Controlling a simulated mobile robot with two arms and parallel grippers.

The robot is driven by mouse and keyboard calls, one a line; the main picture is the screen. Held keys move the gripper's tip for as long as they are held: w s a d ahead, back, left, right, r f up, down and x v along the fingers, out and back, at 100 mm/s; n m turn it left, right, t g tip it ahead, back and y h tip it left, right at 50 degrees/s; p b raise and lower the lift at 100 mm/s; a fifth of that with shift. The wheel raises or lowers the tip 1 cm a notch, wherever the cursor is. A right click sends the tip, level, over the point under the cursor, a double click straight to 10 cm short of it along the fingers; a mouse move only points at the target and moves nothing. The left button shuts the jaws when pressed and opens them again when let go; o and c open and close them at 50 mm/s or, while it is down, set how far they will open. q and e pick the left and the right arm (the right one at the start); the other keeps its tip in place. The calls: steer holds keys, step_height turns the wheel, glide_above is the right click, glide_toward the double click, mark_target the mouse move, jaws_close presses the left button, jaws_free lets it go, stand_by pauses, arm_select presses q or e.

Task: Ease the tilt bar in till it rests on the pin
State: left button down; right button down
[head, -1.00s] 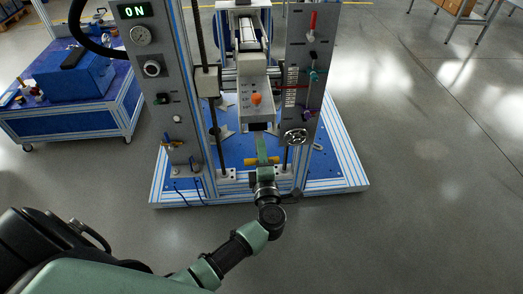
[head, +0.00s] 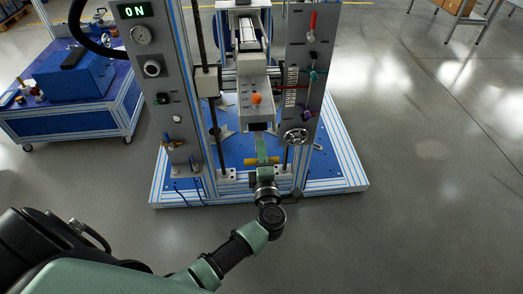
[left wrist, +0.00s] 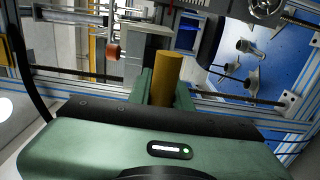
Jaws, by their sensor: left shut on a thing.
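The yellow round bar, which I take for the tilt bar (head: 274,160), lies crosswise low at the front of the test machine in the head view. My left gripper (head: 263,152) reaches it from the front and is shut on it. In the left wrist view, the bar (left wrist: 167,80) sits between the two green fingers of my left gripper (left wrist: 164,90), its end sticking up past them. I cannot make out the pin or whether the bar touches it. My right gripper is not in view.
The machine has a left panel (head: 158,80) with a display reading ON, a right panel (head: 303,75) with a handwheel (head: 295,136), and an orange knob (head: 256,98) in the middle. A blue cart (head: 75,118) stands at the left.

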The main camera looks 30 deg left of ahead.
arm_select(q)
steer(key=shift+w, duration=0.1)
steer(key=shift+x, duration=0.95)
steer(key=shift+w+a, duration=0.15)
steer(key=shift+w, duration=0.1)
steer(key=shift+w+a+f, duration=0.1)
steer(key=c, duration=1.5)
jaws_free()
steer(key=shift+o, duration=0.5)
steer(key=shift+s, duration=0.2)
